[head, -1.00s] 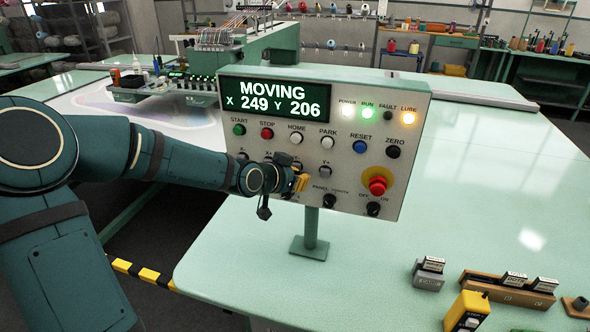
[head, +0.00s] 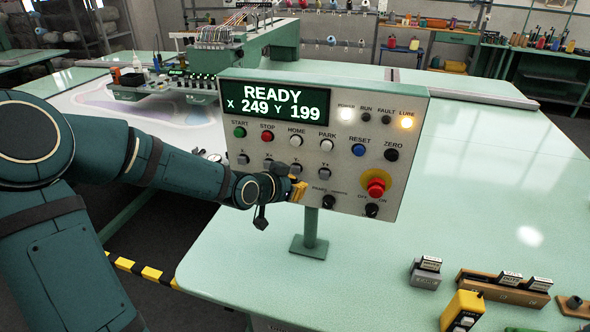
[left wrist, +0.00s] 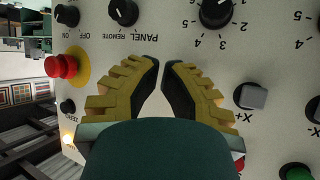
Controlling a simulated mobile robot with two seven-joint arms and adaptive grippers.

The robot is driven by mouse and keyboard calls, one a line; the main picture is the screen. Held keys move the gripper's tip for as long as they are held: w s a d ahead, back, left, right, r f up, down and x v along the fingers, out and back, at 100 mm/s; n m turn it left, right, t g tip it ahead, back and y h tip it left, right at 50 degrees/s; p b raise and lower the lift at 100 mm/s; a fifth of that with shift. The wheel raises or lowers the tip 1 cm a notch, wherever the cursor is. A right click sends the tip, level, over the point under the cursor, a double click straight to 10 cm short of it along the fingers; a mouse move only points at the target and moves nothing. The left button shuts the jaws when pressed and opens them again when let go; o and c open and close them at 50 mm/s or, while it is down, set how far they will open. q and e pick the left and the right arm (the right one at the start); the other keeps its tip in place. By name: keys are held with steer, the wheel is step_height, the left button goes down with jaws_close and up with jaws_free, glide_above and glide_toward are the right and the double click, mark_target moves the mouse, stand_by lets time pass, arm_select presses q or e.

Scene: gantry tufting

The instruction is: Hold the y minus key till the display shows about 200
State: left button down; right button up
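The control panel (head: 345,135) stands on a post, and its display (head: 275,100) reads READY, X 249, Y 199. The Y minus key (head: 296,168) is a small grey key in the row under HOME. My left gripper (head: 299,190), with yellow and black fingers, is just below and in front of that key, and the key's top shows above it. In the left wrist view the gripper (left wrist: 161,64) has its fingertips together with nothing between them. The Y minus key is hidden there, while the X plus key (left wrist: 253,97) shows beside the fingers. My right gripper is out of view.
The red emergency stop (head: 376,186) is on the panel's right side. The Y plus key (head: 324,173) is right of Y minus. A yellow box (head: 464,312) and labelled blocks (head: 426,271) lie on the pale green table at lower right. The table's middle is clear.

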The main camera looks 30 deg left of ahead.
arm_select(q)
steer(key=s+p, duration=0.1)
steer(key=s, duration=0.1)
steer(key=s+d+p, duration=0.1)
steer(key=s, duration=0.1)
steer(key=shift+s+r+p, duration=0.1)
steer(key=shift+s+p, duration=0.05)
steer(key=shift+p, duration=0.25)
stand_by(1.5)
steer(key=s+d+f+n+g+b, duration=0.1)
steer(key=s+d+f, duration=0.4)
steer(key=f, duration=0.5)
steer(key=s+d+f+n+g+h+b, duration=0.1)
steer(key=s+d+f+n+g+b, duration=0.1)
steer(key=d+f, duration=0.6)
steer(key=s+d+f+n+g+b, duration=0.1)
steer(key=s+d+f+g+b, duration=0.2)
steer(key=s+d+f+g, duration=0.4)
step_height(320, 180, down, 7)
steer(key=shift+s+f, duration=0.2)
steer(key=shift+s, duration=0.15)
steer(key=shift+n, duration=0.3)
